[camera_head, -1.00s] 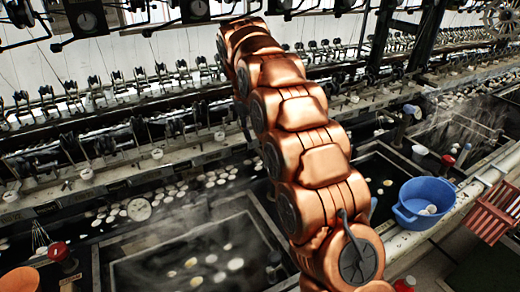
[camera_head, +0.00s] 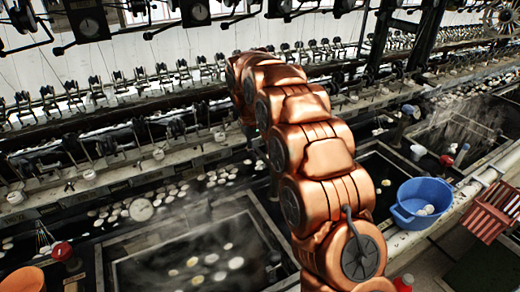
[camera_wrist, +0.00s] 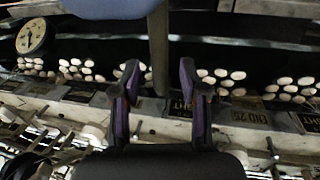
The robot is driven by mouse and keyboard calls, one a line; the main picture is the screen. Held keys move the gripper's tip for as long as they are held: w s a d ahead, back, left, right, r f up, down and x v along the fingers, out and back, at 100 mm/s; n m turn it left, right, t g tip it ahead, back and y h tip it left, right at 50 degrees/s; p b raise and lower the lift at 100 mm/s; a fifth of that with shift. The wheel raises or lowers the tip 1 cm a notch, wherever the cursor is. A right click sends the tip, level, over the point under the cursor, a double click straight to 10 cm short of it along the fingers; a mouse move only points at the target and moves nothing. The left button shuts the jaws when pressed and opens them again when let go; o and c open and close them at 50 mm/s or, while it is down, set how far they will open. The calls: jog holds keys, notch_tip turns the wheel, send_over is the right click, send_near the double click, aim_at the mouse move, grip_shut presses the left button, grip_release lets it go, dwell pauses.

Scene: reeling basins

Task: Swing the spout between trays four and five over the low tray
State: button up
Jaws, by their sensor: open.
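My gripper (camera_wrist: 158,88) is open and empty in the wrist view, with two dark, purple-lined fingers. A grey post (camera_wrist: 158,45) shows between and beyond the fingertips; I cannot tell whether it touches them. A blue-grey rounded part (camera_wrist: 105,8) is cut off at the top edge. I cannot tell for sure whether these belong to the spout. In the head view my copper arm hides the gripper and the area behind it. A low tray (camera_head: 125,268) with pale cocoons in dark water lies left of the arm.
A blue basin (camera_head: 425,190) stands on the right ledge beside a red slatted stool (camera_head: 490,212). Another spout-like blue fitting (camera_head: 408,112) stands farther back. A red-topped fitting (camera_head: 62,252) is at left.

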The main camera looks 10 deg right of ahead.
grip_shut()
dwell(0.3)
dwell(0.4)
